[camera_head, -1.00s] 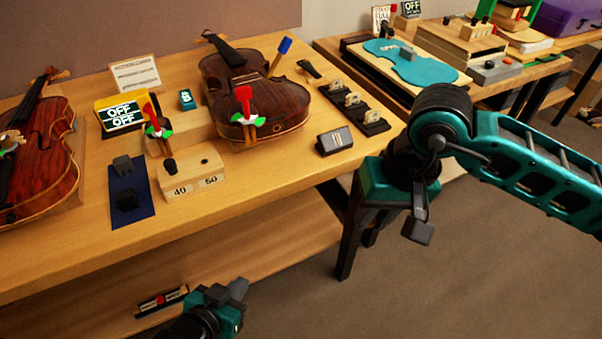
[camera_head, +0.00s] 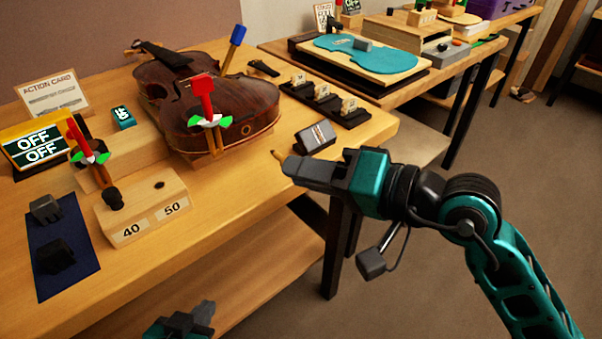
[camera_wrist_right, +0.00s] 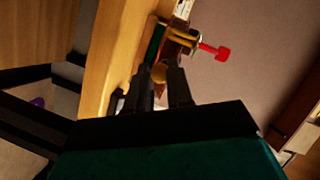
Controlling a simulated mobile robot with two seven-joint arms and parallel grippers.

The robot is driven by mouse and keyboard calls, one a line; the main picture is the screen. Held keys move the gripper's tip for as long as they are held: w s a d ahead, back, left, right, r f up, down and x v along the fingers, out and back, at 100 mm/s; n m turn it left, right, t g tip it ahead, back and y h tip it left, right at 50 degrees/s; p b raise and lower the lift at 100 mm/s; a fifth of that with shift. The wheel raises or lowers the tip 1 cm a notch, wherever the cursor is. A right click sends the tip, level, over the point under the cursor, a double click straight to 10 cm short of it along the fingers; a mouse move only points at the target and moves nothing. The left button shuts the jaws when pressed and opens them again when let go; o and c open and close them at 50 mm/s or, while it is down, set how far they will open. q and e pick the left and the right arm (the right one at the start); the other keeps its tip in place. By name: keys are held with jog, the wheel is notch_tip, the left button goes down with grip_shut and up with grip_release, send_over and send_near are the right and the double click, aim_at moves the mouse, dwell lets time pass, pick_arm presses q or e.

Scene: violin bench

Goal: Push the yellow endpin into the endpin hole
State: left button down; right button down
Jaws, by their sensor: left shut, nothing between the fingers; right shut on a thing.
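My right gripper (camera_head: 290,165) is shut on a small yellow endpin (camera_head: 276,155), whose tip sticks out past the fingertips. In the right wrist view the endpin (camera_wrist_right: 160,73) shows as a yellow end between the fingers. The dark brown violin (camera_head: 240,100) lies on the bench, its lower end toward me. A small pale ring with a dark middle, apparently the endpin hole (camera_head: 247,130), shows on that end. The endpin is in the air to the right of it, apart from the violin. My left gripper (camera_head: 203,314) is shut and empty, low in front of the bench.
A red-handled clamp (camera_head: 207,105) stands at the violin's lower end. A wooden 40/50 block (camera_head: 145,210) sits in front. Several tagged parts stand on a black strip (camera_head: 345,118). A second bench (camera_head: 430,85) is behind.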

jog(key=shift+w+a+b, duration=0.3)
jog(key=shift+w+a, duration=0.55)
jog(key=shift+w, duration=0.3)
jog(key=shift+w+a+b, duration=0.3)
jog(key=shift+w+a, duration=0.5)
jog(key=shift+w, duration=0.3)
jog(key=shift+b, duration=0.3)
jog(key=shift+b, duration=0.3)
dwell(0.5)
